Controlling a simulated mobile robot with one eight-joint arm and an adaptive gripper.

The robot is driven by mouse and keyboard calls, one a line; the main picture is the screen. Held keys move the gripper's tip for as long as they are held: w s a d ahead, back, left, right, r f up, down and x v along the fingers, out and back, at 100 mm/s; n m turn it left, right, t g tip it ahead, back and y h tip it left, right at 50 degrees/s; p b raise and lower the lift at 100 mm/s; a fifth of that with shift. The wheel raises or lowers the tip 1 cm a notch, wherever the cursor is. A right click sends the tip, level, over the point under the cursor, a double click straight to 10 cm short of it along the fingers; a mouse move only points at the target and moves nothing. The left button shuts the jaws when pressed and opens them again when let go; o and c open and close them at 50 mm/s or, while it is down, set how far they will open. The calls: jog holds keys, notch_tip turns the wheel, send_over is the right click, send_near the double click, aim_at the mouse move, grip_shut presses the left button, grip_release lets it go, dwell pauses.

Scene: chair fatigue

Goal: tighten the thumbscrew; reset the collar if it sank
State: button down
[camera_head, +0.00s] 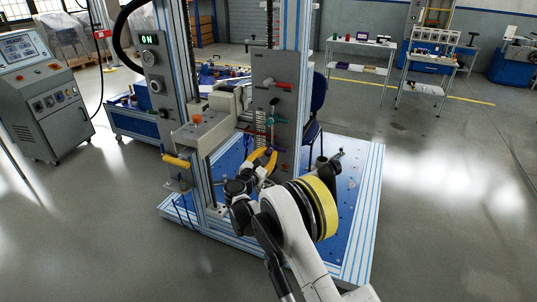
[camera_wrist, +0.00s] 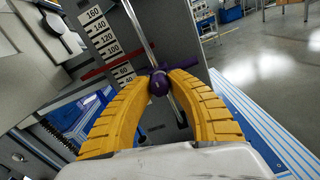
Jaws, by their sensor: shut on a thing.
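My gripper's yellow fingers (camera_wrist: 160,88) are shut on a purple thumbscrew (camera_wrist: 158,82) in the wrist view. The knob sits between the fingertips, in front of a purple collar piece on a thin upright metal rod (camera_wrist: 141,32). Behind the rod is a white height scale (camera_wrist: 103,35) with black marks, and a red bar (camera_wrist: 108,64) crosses it. The collar's exact height against the scale is hard to read. In the head view my gripper (camera_head: 262,156) reaches the lower part of the grey test-rig plate (camera_head: 278,100); the thumbscrew is too small to make out there.
A blue chair (camera_head: 317,100) stands behind the rig plate. A grey box with an orange knob (camera_head: 198,130) and a yellow handle (camera_head: 176,161) is left of my gripper. A control cabinet (camera_head: 42,90) stands at far left.

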jog(key=shift+m, duration=0.3)
jog(key=m, duration=0.5)
jog(key=shift+m, duration=0.3)
jog(key=m, duration=0.5)
jog(key=shift+a, duration=0.1)
jog(key=m, duration=0.6)
jog(key=shift+r+m, duration=0.1)
jog(key=shift+m, duration=0.2)
jog(key=m, duration=0.5)
jog(key=shift+m, duration=0.3)
jog(key=shift+r, duration=0.1)
jog(key=c, duration=1.2)
grip_release()
